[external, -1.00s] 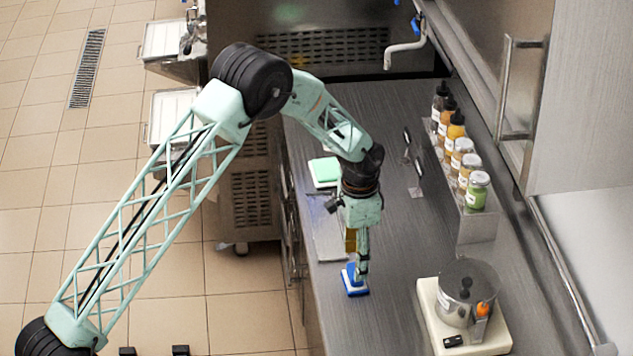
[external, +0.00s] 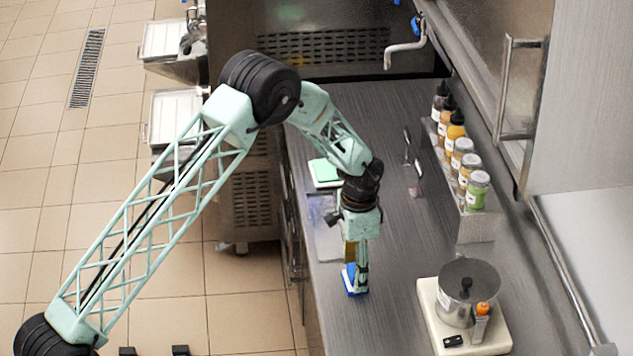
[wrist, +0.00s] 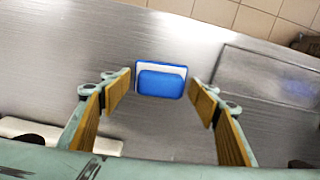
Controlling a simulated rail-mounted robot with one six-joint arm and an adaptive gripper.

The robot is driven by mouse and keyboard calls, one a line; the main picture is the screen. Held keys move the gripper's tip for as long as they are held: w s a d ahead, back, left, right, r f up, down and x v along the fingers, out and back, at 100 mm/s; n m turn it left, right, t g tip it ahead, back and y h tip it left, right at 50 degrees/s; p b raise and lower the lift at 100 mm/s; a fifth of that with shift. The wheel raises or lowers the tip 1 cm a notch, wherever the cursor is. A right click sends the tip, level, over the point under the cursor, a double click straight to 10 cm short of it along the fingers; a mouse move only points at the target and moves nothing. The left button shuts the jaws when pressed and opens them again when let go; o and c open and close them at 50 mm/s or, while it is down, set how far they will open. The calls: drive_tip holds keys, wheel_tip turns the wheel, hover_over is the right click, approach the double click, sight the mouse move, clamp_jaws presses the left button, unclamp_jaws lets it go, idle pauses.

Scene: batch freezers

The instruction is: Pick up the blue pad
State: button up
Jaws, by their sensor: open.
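The blue pad (wrist: 162,82) lies on the steel counter, with a white layer showing around its edge in the wrist view. In the external view the blue pad (external: 350,282) is partly hidden by my gripper. My gripper (wrist: 160,88) is open, with one yellow-padded finger on each side of the pad and a gap between pad and fingers. In the external view my gripper (external: 359,283) points down at the pad. I cannot tell whether its fingertips touch the counter.
A green pad (external: 325,170) and a flat tray (external: 322,240) are on the counter behind. A rack (external: 477,228) of several bottles stands to the right. A food processor on a cream base (external: 430,312) stands at front right. The counter between is clear.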

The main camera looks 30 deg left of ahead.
drive_tip(key=shift+c, duration=0.4)
drive_tip(key=c, duration=0.9)
drive_tip(key=shift+r, duration=0.15)
drive_tip(key=shift+r+b, duration=0.4)
drive_tip(key=shift+r, duration=1.05)
drive_tip(key=shift+s+r, duration=0.15)
drive_tip(key=s+b, duration=0.1)
drive_tip(key=s, duration=0.4)
drive_tip(key=s+a+r, duration=0.1)
drive_tip(key=s, duration=0.4)
drive_tip(key=s+b, duration=0.1)
drive_tip(key=s, duration=0.4)
drive_tip(key=shift+s+a+r+b, duration=0.25)
drive_tip(key=shift+s+b, duration=0.05)
